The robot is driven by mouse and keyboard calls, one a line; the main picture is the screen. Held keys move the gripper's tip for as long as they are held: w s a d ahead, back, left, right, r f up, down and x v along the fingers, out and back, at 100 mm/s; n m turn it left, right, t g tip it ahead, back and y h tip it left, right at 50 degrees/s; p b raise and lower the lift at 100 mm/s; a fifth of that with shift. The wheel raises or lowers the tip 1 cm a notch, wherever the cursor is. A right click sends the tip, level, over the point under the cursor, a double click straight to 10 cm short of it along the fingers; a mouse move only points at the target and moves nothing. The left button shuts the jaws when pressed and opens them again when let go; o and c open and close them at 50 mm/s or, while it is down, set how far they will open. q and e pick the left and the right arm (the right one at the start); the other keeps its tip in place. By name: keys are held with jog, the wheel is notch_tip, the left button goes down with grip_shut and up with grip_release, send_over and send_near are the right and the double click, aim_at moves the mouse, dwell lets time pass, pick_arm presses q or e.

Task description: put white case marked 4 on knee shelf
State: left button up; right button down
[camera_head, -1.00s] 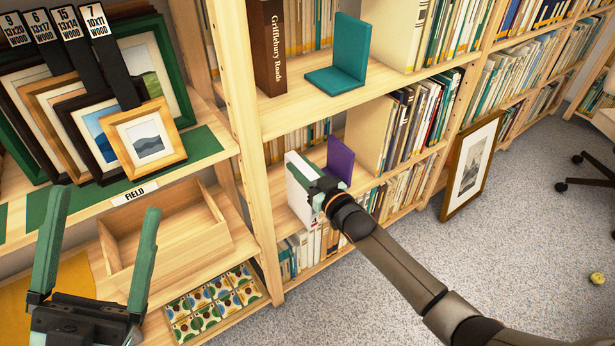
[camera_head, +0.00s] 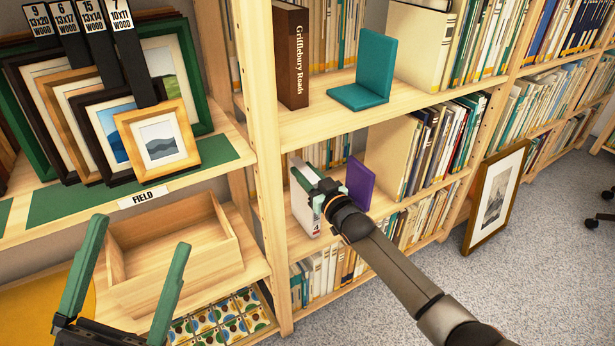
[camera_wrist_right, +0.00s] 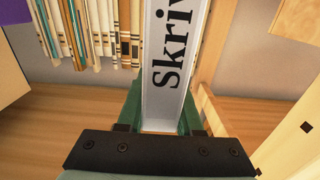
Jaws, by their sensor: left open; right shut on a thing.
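The white case marked 4 (camera_head: 305,212) stands upright at the left end of the middle shelf (camera_head: 330,222), left of a purple bookend (camera_head: 360,183). The red 4 shows low on its spine. My right gripper (camera_head: 313,184) is shut on the case. In the right wrist view the case's white spine (camera_wrist_right: 172,60) with large black letters lies between my green fingers. I cannot tell whether its base touches the shelf. My left gripper (camera_head: 141,234) is open and empty, in front of the left-hand shelves.
A shelf upright (camera_head: 262,130) stands close left of the case. Above are a brown book (camera_head: 291,55) and a teal bookend (camera_head: 365,70). Books (camera_head: 430,150) fill the right of the middle shelf. A wooden tray (camera_head: 175,245) and framed prints (camera_head: 160,145) are at left.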

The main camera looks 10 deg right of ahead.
jog(key=shift+f, duration=0.1)
jog(key=shift+c, duration=2.4)
grip_release()
jog(key=shift+f, duration=0.1)
jog(key=shift+s, duration=0.1)
pick_arm(q)
notch_tip(320, 180, up, 6)
jog(key=p, duration=0.5)
jog(key=shift+a+p, duration=0.3)
jog(key=shift+a, duration=0.1)
pick_arm(e)
jog(key=v, duration=1.2)
jog(key=shift+s, duration=0.2)
pick_arm(q)
jog(key=shift+s, duration=0.1)
